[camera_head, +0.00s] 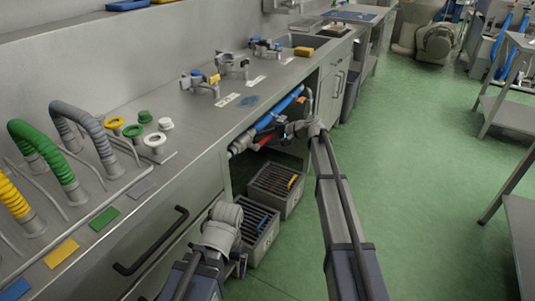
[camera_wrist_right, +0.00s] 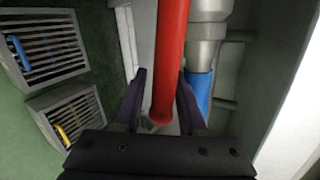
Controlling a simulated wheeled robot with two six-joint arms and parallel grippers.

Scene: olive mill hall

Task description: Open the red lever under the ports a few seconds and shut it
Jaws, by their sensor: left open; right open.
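The red lever (camera_head: 264,142) sits on the grey and blue pipe (camera_head: 277,112) under the counter's front edge. In the right wrist view the red lever (camera_wrist_right: 172,55) comes down from the top, its rounded end between my fingers. My right gripper (camera_head: 282,132) is open, with one finger (camera_wrist_right: 133,97) on each side of the lever; I cannot tell whether either touches it. My left gripper (camera_head: 240,264) is open and empty, low in front of the cabinet and near a grey crate; its fingers are small and partly hidden.
Two grey slatted crates (camera_head: 268,203) stand under the counter; they also show in the wrist view (camera_wrist_right: 82,98). Coloured hoses (camera_head: 62,165) and ring-shaped fittings (camera_head: 153,141) stand on the counter. A black drawer handle (camera_head: 150,243) juts out at left.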

